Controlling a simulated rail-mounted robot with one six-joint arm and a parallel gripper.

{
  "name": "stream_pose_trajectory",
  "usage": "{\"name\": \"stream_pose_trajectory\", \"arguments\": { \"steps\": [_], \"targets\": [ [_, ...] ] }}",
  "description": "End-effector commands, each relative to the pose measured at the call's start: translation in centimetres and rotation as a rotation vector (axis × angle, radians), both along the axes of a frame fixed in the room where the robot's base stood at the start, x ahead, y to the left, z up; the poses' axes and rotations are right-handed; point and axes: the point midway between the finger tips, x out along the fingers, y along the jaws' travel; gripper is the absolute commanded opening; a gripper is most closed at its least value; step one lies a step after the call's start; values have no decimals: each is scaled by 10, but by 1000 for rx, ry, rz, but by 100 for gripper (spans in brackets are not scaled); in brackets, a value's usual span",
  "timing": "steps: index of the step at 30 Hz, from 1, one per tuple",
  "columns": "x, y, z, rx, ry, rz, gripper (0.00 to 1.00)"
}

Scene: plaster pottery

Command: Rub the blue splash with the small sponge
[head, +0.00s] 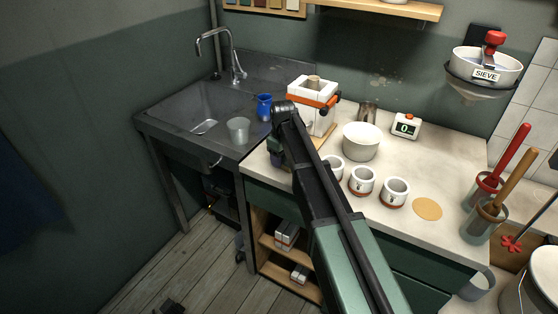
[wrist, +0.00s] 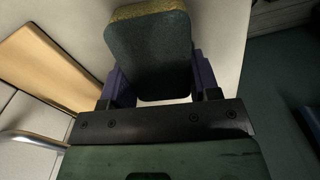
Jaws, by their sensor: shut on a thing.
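The small sponge (wrist: 150,55) shows in the wrist view, with a dark grey-green face and a yellowish edge at the top. My gripper (wrist: 160,82) is shut on it, with one purple finger at each side. Pale counter surface lies around the sponge; I cannot tell whether it touches the counter. I see no blue splash in either view; part of the counter is hidden behind my arm and the sponge.
A white mould (head: 306,112) with an orange strap stands on a board just beyond my arm. A blue cup (head: 264,107) and a grey cup (head: 238,130) stand by the sink (head: 190,105). A white bowl (head: 361,141) and several small pots stand right of my arm.

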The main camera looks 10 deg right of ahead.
Motion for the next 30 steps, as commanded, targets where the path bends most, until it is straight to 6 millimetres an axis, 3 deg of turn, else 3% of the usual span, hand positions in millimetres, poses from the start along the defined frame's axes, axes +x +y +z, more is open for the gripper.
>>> {"name": "stream_pose_trajectory", "arguments": {
  "steps": [13,22,30],
  "targets": [
    [28,-23,1,-4,-5,-3,37],
    [28,-24,2,-4,-3,-2,37],
    [27,-24,35,-2,-2,-2,37]
  ]
}}
